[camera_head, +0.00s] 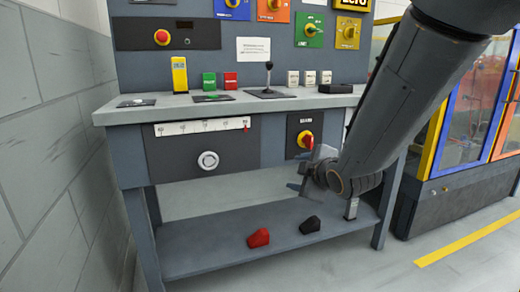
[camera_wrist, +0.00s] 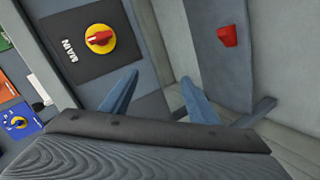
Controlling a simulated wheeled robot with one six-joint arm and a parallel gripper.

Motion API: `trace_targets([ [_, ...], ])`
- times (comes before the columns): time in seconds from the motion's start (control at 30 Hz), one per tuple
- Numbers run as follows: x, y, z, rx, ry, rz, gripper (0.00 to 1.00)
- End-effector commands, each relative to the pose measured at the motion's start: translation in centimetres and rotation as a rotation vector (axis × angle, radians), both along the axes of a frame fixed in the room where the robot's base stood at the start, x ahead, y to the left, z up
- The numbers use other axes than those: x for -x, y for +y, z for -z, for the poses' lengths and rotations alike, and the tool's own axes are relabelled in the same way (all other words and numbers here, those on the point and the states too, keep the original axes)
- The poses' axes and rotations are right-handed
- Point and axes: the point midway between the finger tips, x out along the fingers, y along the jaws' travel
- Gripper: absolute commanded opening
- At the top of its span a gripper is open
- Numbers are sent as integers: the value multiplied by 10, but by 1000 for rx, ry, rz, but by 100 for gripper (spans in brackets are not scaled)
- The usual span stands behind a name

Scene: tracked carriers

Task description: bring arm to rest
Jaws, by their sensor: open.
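My gripper (camera_head: 308,172) hangs in front of the workbench, beside and just below the red and yellow rotary switch (camera_head: 306,139) on the bench's front panel. My arm comes in from the upper right of the head view and partly hides the panel. In the wrist view my two blue-grey fingers (camera_wrist: 158,88) stand apart with nothing between them. The same rotary switch (camera_wrist: 100,39) shows there at the upper left, apart from the fingers. Its red handle lies across the yellow disc in that view.
The workbench top (camera_head: 180,108) carries a lever (camera_head: 268,77), a yellow box (camera_head: 180,75) and several buttons. A red block (camera_head: 258,238) and a black block (camera_head: 310,225) lie on the lower shelf (camera_head: 205,252). A yellow-framed cabinet (camera_head: 437,140) stands at right, a wall (camera_head: 45,120) at left.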

Motion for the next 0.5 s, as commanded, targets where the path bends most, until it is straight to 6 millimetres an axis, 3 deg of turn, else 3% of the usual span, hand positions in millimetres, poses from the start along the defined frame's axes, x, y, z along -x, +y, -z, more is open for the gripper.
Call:
trace_targets([
  [0.03, 15, 19, 3, -46, 76, 24, 55],
  [0.17, 65, 55, 22, -171, 313, 133, 55],
  [0.3, 136, 90, 37, -281, 571, 261, 55],
  [0.5, 233, 121, 48, -359, 867, 431, 55],
])
